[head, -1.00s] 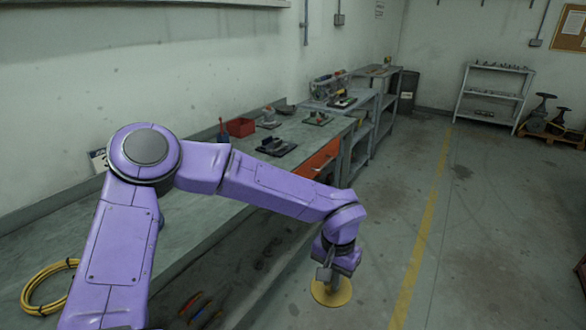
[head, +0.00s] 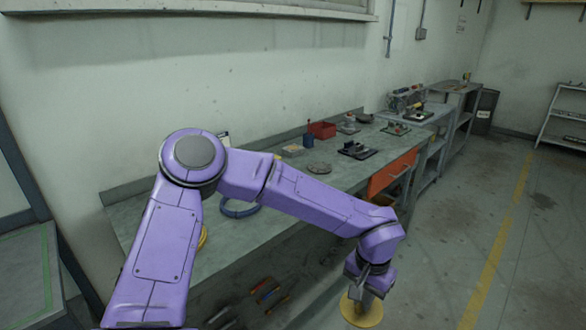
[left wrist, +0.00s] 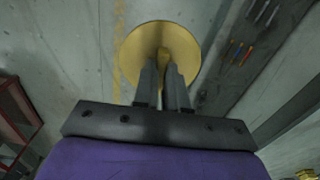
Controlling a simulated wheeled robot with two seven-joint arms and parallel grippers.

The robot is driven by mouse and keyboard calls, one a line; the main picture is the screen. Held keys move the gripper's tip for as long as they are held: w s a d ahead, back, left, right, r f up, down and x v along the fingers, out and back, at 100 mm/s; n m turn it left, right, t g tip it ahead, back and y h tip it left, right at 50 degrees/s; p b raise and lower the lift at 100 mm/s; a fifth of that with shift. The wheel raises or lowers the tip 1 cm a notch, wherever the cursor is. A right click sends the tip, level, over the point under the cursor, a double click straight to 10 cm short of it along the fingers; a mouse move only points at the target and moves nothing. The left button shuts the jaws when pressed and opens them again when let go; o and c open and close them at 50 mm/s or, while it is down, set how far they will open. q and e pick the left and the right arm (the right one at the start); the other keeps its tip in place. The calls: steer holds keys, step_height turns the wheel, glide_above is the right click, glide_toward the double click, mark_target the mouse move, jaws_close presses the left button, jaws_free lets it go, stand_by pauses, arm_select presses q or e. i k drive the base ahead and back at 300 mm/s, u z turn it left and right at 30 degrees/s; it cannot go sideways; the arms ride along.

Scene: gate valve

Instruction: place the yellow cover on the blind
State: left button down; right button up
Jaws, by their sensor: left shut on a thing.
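The yellow cover (head: 361,311) is a round disc with a raised grip in its middle. In the head view it hangs below my left gripper (head: 368,287), out over the floor in front of the workbench. In the left wrist view the cover (left wrist: 146,40) lies just past the fingertips, and my left gripper (left wrist: 164,70) is shut on its central grip. A grey round disc (head: 319,169) lies on the bench; I cannot tell whether it is the blind. My right gripper is not in view.
The long workbench (head: 290,205) runs along the wall, with a blue ring (head: 240,209), a red bin (head: 322,130) and a dark fixture (head: 357,150) on it. Tools (head: 268,292) lie low beneath it. The floor to the right is open.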

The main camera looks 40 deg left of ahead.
mark_target(320, 166)
steer(key=u, duration=0.65)
steer(key=i, duration=0.45)
steer(key=u, duration=0.05)
